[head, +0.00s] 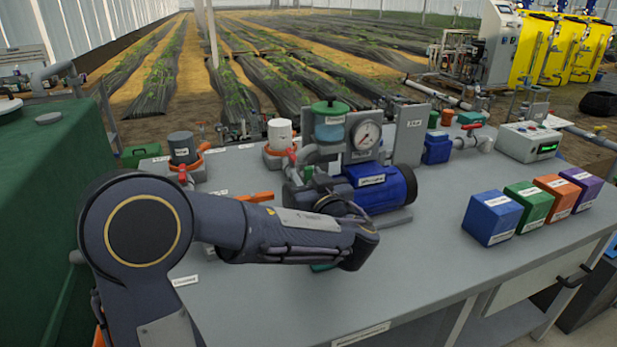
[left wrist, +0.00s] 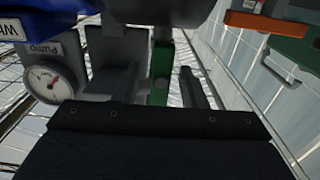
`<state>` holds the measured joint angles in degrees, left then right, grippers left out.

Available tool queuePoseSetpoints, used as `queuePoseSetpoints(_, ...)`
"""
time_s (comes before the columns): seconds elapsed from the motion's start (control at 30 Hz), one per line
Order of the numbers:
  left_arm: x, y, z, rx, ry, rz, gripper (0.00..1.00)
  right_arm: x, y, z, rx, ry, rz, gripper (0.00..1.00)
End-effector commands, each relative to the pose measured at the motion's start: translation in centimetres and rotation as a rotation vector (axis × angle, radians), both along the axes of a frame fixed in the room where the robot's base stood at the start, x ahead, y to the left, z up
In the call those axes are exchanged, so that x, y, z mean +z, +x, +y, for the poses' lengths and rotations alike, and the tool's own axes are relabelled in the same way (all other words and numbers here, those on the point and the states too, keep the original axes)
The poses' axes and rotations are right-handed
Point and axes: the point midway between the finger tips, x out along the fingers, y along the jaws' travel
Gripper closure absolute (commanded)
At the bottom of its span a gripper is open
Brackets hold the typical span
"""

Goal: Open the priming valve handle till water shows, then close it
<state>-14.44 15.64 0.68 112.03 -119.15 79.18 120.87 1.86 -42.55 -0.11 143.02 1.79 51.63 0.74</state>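A green handle (left wrist: 162,72), which looks like the priming valve handle, stands upright in the left wrist view. My left gripper (left wrist: 158,92) has its two grey fingers apart, one on each side of this handle, with a gap visible on the right side. In the head view my left gripper (head: 352,236) is in front of the blue pump (head: 388,188), and my arm hides its fingertips and the handle. The round pump gauge (head: 366,135) also shows in the left wrist view (left wrist: 42,84). No water is visible. My right gripper is not in view.
Blue, green, orange and purple boxes (head: 493,217) stand in a row at the right of the grey bench (head: 420,270). A control box (head: 529,142) stands behind them. Pipes with red valve handles (head: 182,172) are at the back left. The front of the bench is mostly clear.

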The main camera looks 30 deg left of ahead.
Motion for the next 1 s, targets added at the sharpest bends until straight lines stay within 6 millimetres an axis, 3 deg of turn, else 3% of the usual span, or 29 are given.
queuePoseSetpoints(0.23,0.0,0.0,0.1,0.000,0.001,0.001,0.63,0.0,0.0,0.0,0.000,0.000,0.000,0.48)
queuePoseSetpoints(0.53,0.0,0.0,0.0,0.000,0.001,0.001,1.00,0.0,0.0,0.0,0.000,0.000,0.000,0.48)
queuePoseSetpoints(0.77,-0.1,0.0,0.0,0.000,0.011,0.013,1.00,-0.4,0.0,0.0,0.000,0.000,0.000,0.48)
queuePoseSetpoints(1.0,-0.4,0.0,0.0,-0.001,0.076,0.088,1.00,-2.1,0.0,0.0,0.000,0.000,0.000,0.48)
